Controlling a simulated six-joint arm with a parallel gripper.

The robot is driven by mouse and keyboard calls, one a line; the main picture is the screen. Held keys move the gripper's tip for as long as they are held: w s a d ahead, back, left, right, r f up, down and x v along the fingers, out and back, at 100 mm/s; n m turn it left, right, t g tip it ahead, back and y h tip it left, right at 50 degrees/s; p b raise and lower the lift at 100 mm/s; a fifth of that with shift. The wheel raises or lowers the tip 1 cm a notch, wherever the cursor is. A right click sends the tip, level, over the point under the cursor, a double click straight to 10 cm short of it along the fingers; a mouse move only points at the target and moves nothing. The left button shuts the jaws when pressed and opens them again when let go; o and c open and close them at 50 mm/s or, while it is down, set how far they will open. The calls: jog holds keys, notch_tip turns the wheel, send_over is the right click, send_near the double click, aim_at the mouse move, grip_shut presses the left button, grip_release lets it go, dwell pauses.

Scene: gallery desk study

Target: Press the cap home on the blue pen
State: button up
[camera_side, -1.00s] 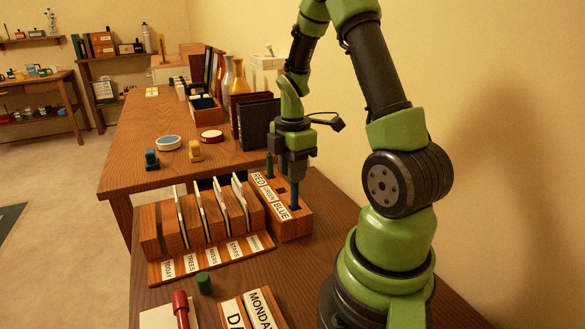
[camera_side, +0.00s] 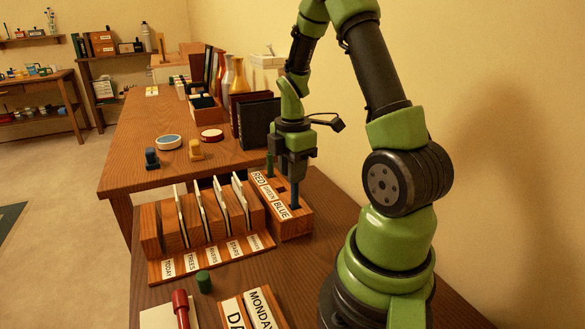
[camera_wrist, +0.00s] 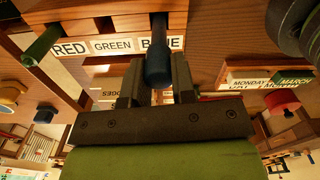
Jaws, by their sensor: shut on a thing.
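A wooden pen block (camera_side: 296,226) carries the labels RED, GREEN and BLUE. The blue pen (camera_side: 295,196) stands upright at its BLUE end. My gripper (camera_side: 294,178) is above that end, shut on a dark blue piece (camera_wrist: 158,62) that looks like the pen's cap. In the wrist view, this piece lies between the two fingers and a narrower blue shaft runs from it to the block. The seam between cap and pen cannot be made out, so I cannot tell if any gap is there.
A green pen (camera_wrist: 40,46) stands at the block's RED end. A card rack (camera_side: 200,230) is close on the left. A red pen (camera_side: 181,308), a green cap (camera_side: 204,282) and MONDAY blocks (camera_side: 262,308) lie in front. Dark books (camera_side: 258,122) stand behind.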

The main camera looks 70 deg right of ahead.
dwell(0.4)
jog(key=o, duration=1.4)
jog(key=shift+o, duration=0.2)
jog(key=shift+r, duration=3.5)
grip_shut()
jog(key=shift+f, duration=0.1)
